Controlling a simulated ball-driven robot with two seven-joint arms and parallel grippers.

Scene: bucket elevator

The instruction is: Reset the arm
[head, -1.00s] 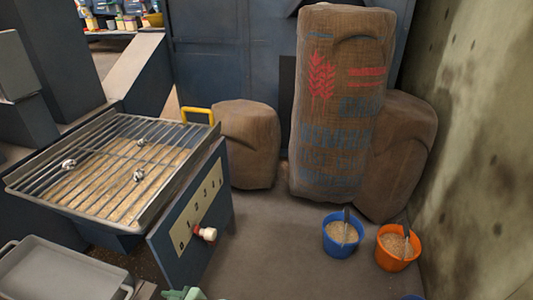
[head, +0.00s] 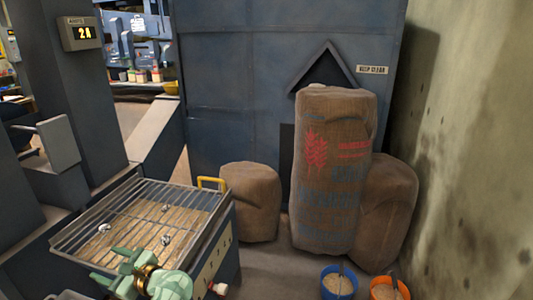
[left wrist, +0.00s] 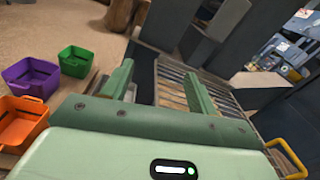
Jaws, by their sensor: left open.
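My left gripper (head: 120,268) shows at the bottom of the head view, green, in front of the near edge of the grated hopper (head: 75,247). In the left wrist view its two fingers (left wrist: 158,90) stand wide apart with nothing between them. The grate bars show beyond and between the fingers there. Several small shiny metal pieces lie on the grate, one of them a lump (head: 104,228) at its left. My right gripper is not in view.
Tall sacks (head: 325,190) stand against the back wall. A blue tub (head: 338,283) and an orange tub (head: 390,288) of grain sit on the floor at lower right. A yellow handle (head: 211,183) rises at the hopper's back corner. Purple (left wrist: 31,76) and green (left wrist: 75,61) bins show in the wrist view.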

